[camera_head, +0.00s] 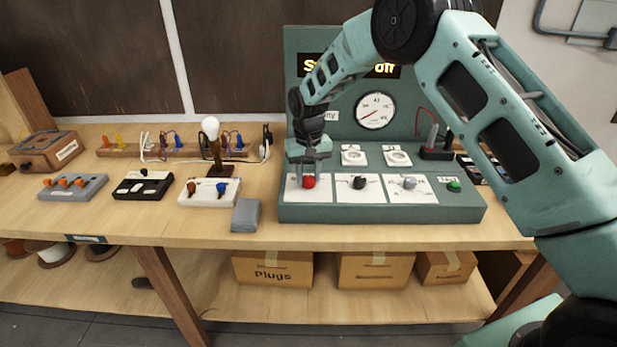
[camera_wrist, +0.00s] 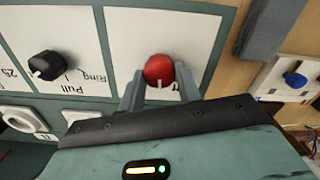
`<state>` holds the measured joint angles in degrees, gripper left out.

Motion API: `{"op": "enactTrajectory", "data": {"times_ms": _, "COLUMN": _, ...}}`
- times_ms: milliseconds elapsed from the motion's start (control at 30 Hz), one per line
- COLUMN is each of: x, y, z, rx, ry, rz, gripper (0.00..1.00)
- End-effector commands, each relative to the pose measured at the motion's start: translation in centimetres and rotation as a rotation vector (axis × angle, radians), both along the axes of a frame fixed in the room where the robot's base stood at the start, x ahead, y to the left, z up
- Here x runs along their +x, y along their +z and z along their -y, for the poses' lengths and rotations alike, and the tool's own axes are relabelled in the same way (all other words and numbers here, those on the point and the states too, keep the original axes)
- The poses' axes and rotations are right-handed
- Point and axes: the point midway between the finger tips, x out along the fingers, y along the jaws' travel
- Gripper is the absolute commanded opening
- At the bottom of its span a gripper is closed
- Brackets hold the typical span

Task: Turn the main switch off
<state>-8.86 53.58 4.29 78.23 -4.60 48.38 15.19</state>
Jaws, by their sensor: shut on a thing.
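The main switch looks to be the red knob (camera_head: 309,182) on the left white plate of the green test panel (camera_head: 380,214). In the wrist view the red knob (camera_wrist: 159,70) sits between my two fingers, with a pale mark on its near side. My gripper (camera_head: 308,168) reaches down to the knob from above, and in the wrist view my gripper (camera_wrist: 160,88) is shut on it. The knob's plate lettering is mostly hidden by my fingers. The lit display (camera_head: 385,71) at the panel's top is partly hidden by my arm; "off" shows at its right.
A black knob (camera_head: 359,183), a grey knob (camera_head: 409,183) and a green button (camera_head: 454,186) stand right of the red knob. A round dial (camera_head: 375,111) is on the upright panel.

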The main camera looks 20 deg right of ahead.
Motion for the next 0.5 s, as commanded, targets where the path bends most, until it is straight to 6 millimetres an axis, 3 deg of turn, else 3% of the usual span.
{"op": "enactTrajectory", "data": {"times_ms": 500, "x": 0.04, "y": 0.1, "z": -0.06, "rx": 0.0, "ry": 0.468, "rz": 0.002, "gripper": 0.11}}
